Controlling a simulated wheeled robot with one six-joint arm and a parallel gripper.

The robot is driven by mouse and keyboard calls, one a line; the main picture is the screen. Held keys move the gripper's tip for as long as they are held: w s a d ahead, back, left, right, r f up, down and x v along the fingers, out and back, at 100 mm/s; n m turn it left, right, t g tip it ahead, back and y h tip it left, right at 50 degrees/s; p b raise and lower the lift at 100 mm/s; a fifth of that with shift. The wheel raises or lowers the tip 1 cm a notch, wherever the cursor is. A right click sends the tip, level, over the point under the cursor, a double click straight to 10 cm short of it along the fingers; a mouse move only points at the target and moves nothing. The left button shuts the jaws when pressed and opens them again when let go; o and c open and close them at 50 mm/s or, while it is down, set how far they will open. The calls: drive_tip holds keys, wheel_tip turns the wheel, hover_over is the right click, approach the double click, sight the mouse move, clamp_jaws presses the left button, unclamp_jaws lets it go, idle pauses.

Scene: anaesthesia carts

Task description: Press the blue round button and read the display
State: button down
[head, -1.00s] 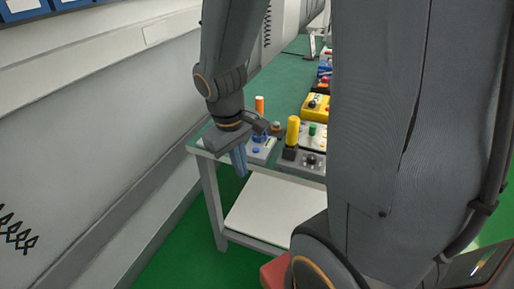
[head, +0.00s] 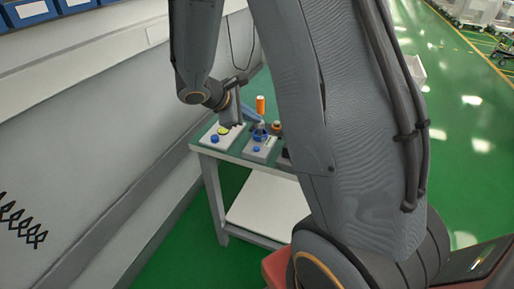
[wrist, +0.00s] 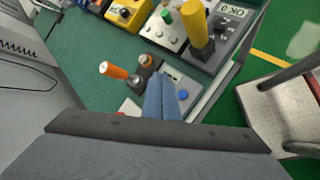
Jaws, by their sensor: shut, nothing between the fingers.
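A small blue round button (head: 256,149) sits on the front of a light grey box with an orange-handled lever (head: 261,105). Another blue button (head: 214,139) is on the white box to its left. My gripper (head: 262,127) is shut and empty, its blue-grey fingers pointing down over the grey box; contact cannot be told. In the wrist view the shut fingers (wrist: 160,88) partly cover that box, with a blue button (wrist: 183,94) just right of them. A display (wrist: 232,11) reading "OK 0" is on a grey box at the top right.
The boxes stand on a green-topped table (head: 204,147) beside a wall. A yellow handle (wrist: 194,24), a green button (wrist: 167,16) and a yellow box (wrist: 128,12) are close by. Below is a white shelf (head: 265,207).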

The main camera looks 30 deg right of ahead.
drive_tip(key=shift+f, duration=0.1)
drive_tip(key=b, duration=0.5)
hover_over(257, 149)
drive_tip(key=a, duration=0.1)
drive_tip(key=f, duration=0.7)
drive_tip(key=shift+w+a, duration=0.1)
drive_tip(key=shift+w, duration=0.1)
drive_tip(key=shift+f+b, duration=0.8)
drive_tip(key=shift+b, duration=0.05)
drive_tip(key=shift+f, duration=0.1)
idle(0.4)
drive_tip(key=shift+s+f+b, duration=0.1)
drive_tip(key=shift+f+b, duration=0.25)
drive_tip(key=shift+b, duration=0.1)
drive_tip(key=shift+f+b, duration=0.35)
drive_tip(key=shift+b, duration=0.05)
idle(0.6)
drive_tip(key=shift+r, duration=0.1)
drive_tip(key=shift+r+p, duration=0.55)
drive_tip(key=shift+r, duration=0.15)
